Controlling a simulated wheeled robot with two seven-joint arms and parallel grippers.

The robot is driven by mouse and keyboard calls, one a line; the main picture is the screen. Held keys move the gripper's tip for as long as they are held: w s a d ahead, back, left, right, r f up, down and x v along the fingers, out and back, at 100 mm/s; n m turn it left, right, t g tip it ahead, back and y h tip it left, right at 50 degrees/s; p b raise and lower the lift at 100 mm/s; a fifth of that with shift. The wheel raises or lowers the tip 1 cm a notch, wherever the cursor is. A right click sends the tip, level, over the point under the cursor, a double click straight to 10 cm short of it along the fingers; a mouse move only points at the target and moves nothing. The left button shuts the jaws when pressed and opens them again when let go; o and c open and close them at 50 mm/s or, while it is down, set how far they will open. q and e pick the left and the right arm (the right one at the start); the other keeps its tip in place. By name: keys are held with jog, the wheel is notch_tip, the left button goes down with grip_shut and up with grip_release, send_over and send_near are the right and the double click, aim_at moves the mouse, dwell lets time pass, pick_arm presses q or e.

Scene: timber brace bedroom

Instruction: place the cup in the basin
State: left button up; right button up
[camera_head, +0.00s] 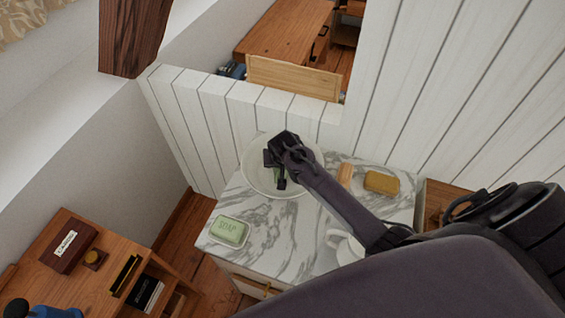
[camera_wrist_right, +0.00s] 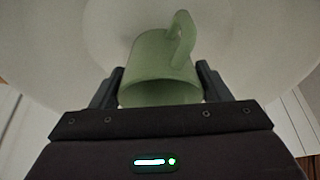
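The white round basin (camera_head: 253,181) sits on the marble top of a cabinet, against the white plank wall. My right gripper (camera_head: 275,171) reaches over the basin from the right. In the right wrist view, the pale green cup (camera_wrist_right: 158,72) is between the fingers of my right gripper (camera_wrist_right: 160,82), which lie against both its sides. Its handle points away from the gripper, towards the basin (camera_wrist_right: 250,40) behind it. I cannot tell whether the cup touches the basin. In the head view the gripper mostly hides the cup. My left gripper is not in view.
On the marble top (camera_head: 283,232) are a green soap in a dish (camera_head: 230,231), a yellow-brown soap bar (camera_head: 381,183), a small orange-brown item (camera_head: 345,175) and a white mug (camera_head: 348,246), partly behind my arm. A wooden desk (camera_head: 62,255) stands at lower left.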

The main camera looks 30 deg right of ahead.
jog(key=o, duration=0.3)
jog(key=shift+r, duration=0.1)
jog(key=b+v, duration=0.1)
jog(key=v, duration=1.1)
jog(key=shift+r, duration=0.1)
